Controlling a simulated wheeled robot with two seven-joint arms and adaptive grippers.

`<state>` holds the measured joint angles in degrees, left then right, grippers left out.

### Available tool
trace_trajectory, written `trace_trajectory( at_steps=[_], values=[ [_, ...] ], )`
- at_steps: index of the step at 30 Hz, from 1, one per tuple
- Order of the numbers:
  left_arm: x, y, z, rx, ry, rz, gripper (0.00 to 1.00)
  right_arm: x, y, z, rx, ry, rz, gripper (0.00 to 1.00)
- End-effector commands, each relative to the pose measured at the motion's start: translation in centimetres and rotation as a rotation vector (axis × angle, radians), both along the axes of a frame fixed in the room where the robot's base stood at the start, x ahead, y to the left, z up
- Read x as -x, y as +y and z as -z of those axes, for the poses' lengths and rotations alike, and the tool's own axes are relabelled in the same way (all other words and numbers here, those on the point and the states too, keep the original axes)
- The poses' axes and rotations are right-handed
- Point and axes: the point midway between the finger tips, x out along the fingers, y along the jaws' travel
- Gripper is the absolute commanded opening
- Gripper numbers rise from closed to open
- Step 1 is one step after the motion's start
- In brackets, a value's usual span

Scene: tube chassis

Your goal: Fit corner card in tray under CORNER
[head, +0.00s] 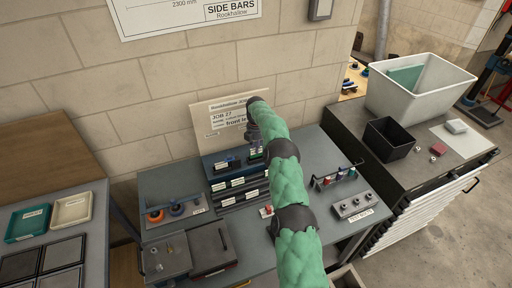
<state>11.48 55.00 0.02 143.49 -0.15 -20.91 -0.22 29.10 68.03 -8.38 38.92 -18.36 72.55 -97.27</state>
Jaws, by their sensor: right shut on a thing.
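My right arm comes up from the bottom, and its gripper (253,138) is over the back of the bench, at the blue-grey stepped rack (226,199). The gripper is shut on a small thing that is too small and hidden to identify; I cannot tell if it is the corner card. The rack has several rows of compartments with small white labels, too small to read, so I cannot tell which is CORNER. A job board (205,122) reading "JOB 27" stands behind the rack, partly covered by my arm. My left gripper is not in view.
Orange and blue round parts (155,216) lie left of the rack. A small tool rack (338,178) and a grey block with knobs (353,205) stand to the right. A black bin (390,139) and white tub (420,88) are on the right cabinet. Teal (27,223) and cream trays (72,208) lie left.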

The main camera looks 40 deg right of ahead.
Motion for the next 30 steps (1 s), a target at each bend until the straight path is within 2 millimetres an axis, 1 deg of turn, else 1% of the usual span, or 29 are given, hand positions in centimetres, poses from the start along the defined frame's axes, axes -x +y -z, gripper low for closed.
trace_trajectory(
  at_steps=[1,14,30],
  values=[
    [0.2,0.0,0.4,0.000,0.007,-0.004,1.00,0.0,0.0,0.3,0.000,0.000,0.000,0.00],
    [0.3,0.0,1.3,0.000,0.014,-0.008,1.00,0.0,0.0,1.5,0.000,0.000,0.000,0.00],
    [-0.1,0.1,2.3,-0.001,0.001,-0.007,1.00,0.0,0.0,3.1,0.000,-0.001,0.000,0.00]
  ],
)
